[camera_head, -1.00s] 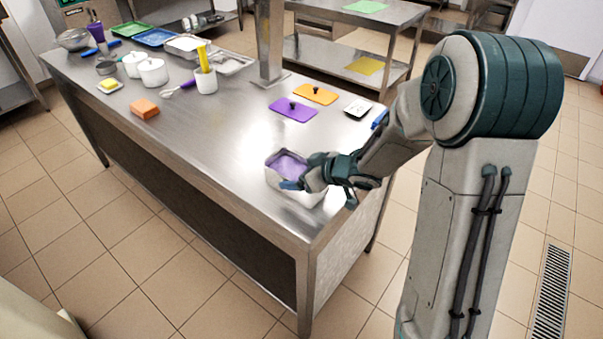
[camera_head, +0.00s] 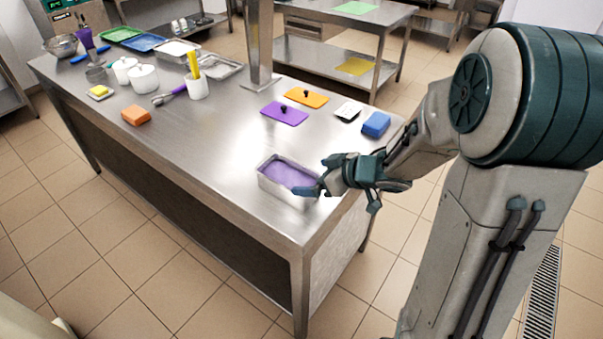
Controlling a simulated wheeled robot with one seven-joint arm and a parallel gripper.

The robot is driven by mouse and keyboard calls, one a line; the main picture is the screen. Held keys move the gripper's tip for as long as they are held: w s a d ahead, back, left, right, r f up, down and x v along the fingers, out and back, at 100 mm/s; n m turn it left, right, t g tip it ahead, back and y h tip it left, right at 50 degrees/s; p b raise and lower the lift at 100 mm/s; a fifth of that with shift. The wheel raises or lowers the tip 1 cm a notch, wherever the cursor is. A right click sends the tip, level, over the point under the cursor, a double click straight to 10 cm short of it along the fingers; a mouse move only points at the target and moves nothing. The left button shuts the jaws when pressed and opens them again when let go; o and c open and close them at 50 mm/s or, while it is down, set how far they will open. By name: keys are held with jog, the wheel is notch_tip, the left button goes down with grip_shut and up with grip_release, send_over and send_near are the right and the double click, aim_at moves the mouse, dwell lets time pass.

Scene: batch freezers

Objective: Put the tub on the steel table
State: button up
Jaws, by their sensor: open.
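The tub (camera_head: 289,197) is a rectangular steel pan with purple contents. It stands upright on the steel table (camera_head: 210,160), near the front right corner. My gripper (camera_head: 318,189) is open at the tub's right rim, with one finger over or against that edge; I cannot tell whether it touches. The far finger is partly hidden by the gripper's own body.
A purple lid (camera_head: 284,115), an orange lid (camera_head: 306,97), a small scale-like item (camera_head: 348,112) and a blue block (camera_head: 376,124) lie behind the tub. An orange block (camera_head: 136,116) and a white utensil pot (camera_head: 197,87) stand left. The table's front middle is clear.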

jog(key=s+d+r+m+t+h, duration=0.1)
jog(key=d+r+m+t+h, duration=0.1)
jog(key=d+r+m+h, duration=0.25)
jog(key=s+d+r+m+t+h, duration=0.1)
jog(key=d+r+h, duration=0.35)
jog(key=d, duration=0.35)
jog(key=s+a+m+g, duration=0.3)
jog(key=s+g, duration=0.3)
jog(key=s, duration=1.2)
jog(key=shift+s+a+f+m+g, duration=0.2)
jog(key=shift+s+m+g, duration=0.2)
jog(key=shift+m, duration=0.35)
